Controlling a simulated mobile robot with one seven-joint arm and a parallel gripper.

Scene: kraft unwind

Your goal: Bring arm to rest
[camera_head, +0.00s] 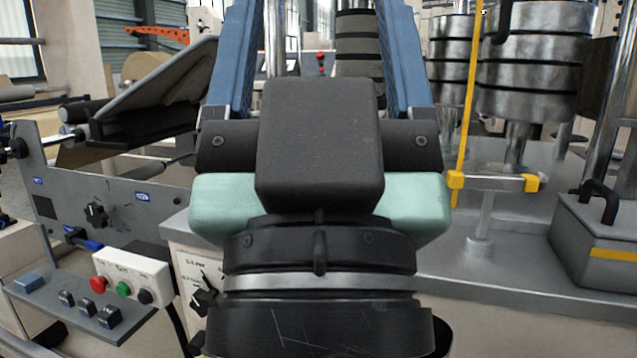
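My gripper (315,45) fills the middle of the head view, seen close up from behind. Its two blue ribbed fingers stand wide apart and point up and away from the camera. The top edge of the picture cuts off their tips. Between the fingers I see only the background, so the gripper looks open and empty. Below the fingers are my black and teal hand housing and my round black wrist with a silver ring. The rest of my arm is hidden below the picture.
A grey machine panel (110,200) with knobs stands left; a white button box (133,277) sits in front. At right, stacked metal discs (530,60), a yellow rod (468,90) and a grey block with a black handle (600,240) stand on a grey deck (535,290).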

